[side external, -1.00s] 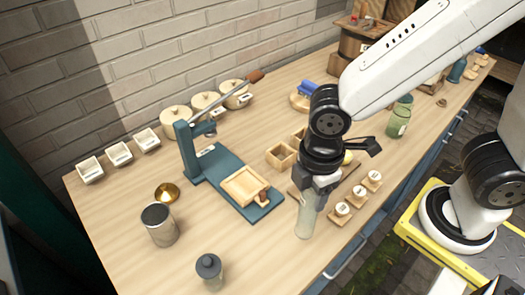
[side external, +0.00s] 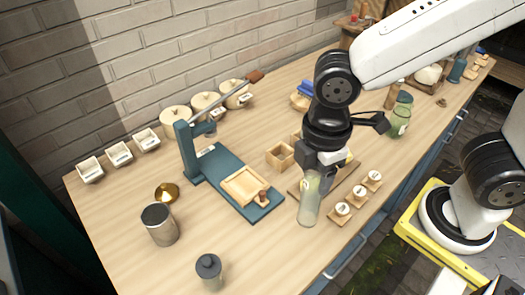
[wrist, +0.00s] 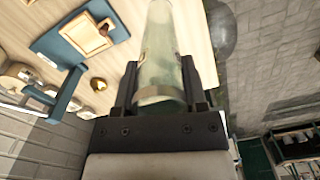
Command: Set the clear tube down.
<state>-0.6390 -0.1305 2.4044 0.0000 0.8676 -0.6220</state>
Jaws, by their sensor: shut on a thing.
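The clear tube (side external: 309,207) is a pale, see-through greenish cylinder, close to upright with a slight lean in the side external view. My gripper (side external: 318,172) is shut on its upper part, and the lower part sticks out below the fingers. The tube is near the front edge of the table, right of the teal press; I cannot tell whether its base touches the tabletop. In the wrist view the tube (wrist: 160,55) lies between my two dark fingers (wrist: 160,78).
The teal press (side external: 236,178) with a wooden tray stands to the left. Small wooden blocks with round white tops (side external: 343,208) stand close on the right. An open wooden box (side external: 281,156) is behind.

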